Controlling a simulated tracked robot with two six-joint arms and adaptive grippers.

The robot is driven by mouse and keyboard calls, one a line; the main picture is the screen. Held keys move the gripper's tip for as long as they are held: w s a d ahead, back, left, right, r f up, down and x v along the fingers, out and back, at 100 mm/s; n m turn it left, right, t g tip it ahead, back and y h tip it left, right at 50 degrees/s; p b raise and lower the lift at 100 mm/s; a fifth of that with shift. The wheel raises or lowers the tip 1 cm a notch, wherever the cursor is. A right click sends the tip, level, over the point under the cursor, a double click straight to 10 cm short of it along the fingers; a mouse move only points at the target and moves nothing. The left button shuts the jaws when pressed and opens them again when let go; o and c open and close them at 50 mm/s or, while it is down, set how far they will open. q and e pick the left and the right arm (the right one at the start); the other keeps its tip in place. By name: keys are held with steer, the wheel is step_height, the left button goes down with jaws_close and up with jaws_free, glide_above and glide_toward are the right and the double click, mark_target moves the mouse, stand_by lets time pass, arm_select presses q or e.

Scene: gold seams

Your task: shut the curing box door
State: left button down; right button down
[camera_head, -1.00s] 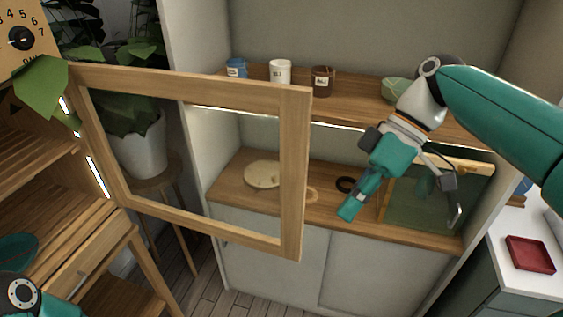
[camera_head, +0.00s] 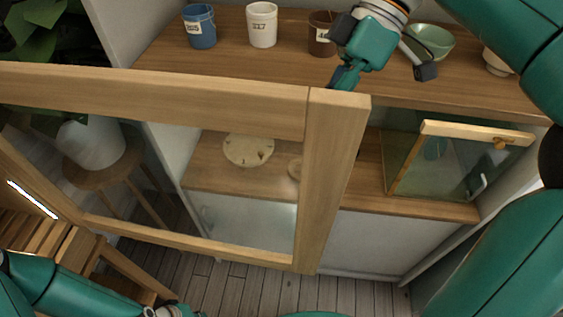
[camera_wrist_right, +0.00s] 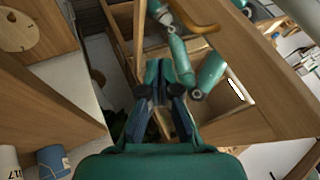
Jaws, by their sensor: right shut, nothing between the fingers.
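The curing box door (camera_head: 335,180) is a pale wooden frame around a clear pane. It stands open, spanning the left and middle of the head view, its free upright edge towards the right. My right gripper (camera_head: 343,78) is shut and empty at the top corner of that free edge, on its far side. I cannot tell whether it touches the wood. In the right wrist view its fingers (camera_wrist_right: 165,95) point towards the wooden box with the light strip (camera_wrist_right: 236,90). My left gripper (camera_head: 172,312) is at the bottom edge, mostly cut off.
Behind the door, a shelf (camera_head: 240,75) carries a blue pot (camera_head: 199,30), a white pot (camera_head: 262,27), a brown pot (camera_head: 322,38) and a green bowl (camera_head: 430,42). A glass case (camera_head: 450,165) stands lower right. A plant pot on a stool (camera_head: 95,170) is at left.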

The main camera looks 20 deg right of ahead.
mark_target(276, 217)
steer(key=s+a+f, duration=0.1)
steer(key=a+f, duration=0.1)
steer(key=s+a+f, duration=0.2)
steer(key=a+f, duration=0.1)
steer(key=s+a+f, duration=0.2)
steer(key=shift+s+a+f, duration=0.25)
steer(key=shift+a+f, duration=0.1)
steer(key=shift+d, duration=0.1)
